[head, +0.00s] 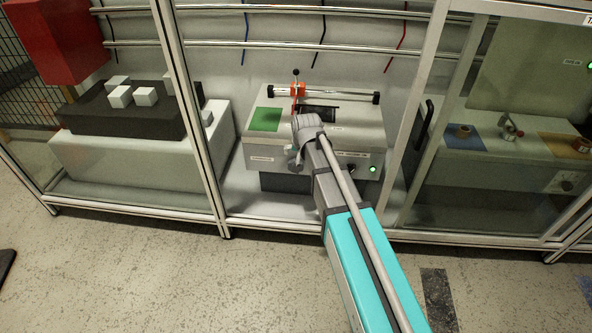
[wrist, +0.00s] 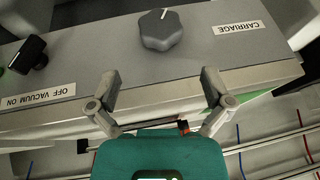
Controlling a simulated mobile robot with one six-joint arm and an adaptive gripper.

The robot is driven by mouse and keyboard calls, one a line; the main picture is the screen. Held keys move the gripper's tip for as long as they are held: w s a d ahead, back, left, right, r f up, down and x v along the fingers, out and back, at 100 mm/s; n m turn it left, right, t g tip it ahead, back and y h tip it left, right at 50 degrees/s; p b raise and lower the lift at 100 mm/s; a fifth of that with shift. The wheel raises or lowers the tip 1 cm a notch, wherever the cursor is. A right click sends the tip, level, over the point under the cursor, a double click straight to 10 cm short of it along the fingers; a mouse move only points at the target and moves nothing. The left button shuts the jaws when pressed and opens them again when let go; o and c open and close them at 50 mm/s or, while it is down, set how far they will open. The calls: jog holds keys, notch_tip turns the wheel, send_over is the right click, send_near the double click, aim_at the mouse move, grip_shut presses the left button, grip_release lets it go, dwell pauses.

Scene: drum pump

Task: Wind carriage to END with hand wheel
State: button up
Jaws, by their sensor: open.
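The grey lobed hand wheel (wrist: 162,30) sits on the machine's front panel beside a CARRIAGE label (wrist: 237,28); a white mark shows on its face. My gripper (wrist: 160,82) is open, its fingers spread and apart from the wheel, with nothing between them. My arm covers part of the panel there, and I cannot make out the wheel. No END mark is readable.
A vacuum switch (wrist: 28,52) with a black lever is on the same panel. A green pad (head: 266,119) lies on the machine top. Frame posts (head: 190,120) stand on both sides. A white block with a dark top (head: 125,112) is at the left.

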jog(key=shift+b+x, duration=4.4)
jog(key=shift+x, duration=0.75)
jog(key=c, duration=0.8)
